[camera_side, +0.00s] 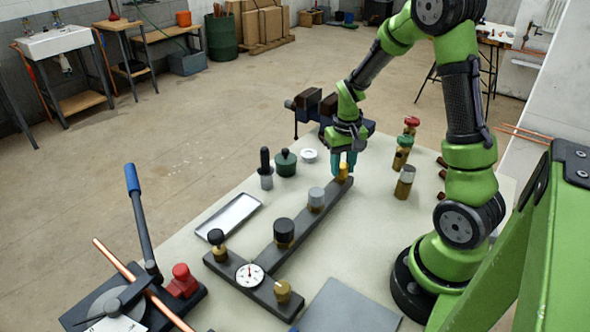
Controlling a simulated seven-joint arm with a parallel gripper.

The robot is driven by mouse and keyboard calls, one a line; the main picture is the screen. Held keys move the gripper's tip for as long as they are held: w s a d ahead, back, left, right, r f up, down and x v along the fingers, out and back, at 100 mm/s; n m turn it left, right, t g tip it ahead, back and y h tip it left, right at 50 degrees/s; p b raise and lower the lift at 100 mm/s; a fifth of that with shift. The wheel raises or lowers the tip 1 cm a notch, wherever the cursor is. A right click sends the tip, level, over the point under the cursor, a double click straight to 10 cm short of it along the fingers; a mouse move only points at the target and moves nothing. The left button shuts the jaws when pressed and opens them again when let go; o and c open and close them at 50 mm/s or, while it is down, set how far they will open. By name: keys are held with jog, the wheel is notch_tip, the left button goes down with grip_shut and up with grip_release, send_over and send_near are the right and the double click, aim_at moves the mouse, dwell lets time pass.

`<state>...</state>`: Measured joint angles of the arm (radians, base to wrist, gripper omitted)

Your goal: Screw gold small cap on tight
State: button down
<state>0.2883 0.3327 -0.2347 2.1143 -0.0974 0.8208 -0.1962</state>
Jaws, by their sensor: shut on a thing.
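The gold small cap (343,172) is at the far end of a dark grey T-shaped bar (262,265). My gripper (343,165) points down over that end, with its teal fingers closed around the cap. The fingers partly hide the cap and its fit on the stub beneath, so I cannot tell how far down it sits. The bar also carries a grey cap (316,195), a large black cap (284,228), a small black cap (216,236), a brass cap (283,288) and a white dial gauge (250,275).
A vise (316,105) stands behind. Brass valves (404,182) stand right. A pipe bender (140,235) is front left.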

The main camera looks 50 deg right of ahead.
jog(key=m, duration=0.5)
jog(key=shift+m, duration=0.3)
jog(key=m, duration=0.4)
jog(key=c, duration=1)
grip_release()
jog(key=shift+o, duration=0.2)
jog(key=shift+r, duration=3.5)
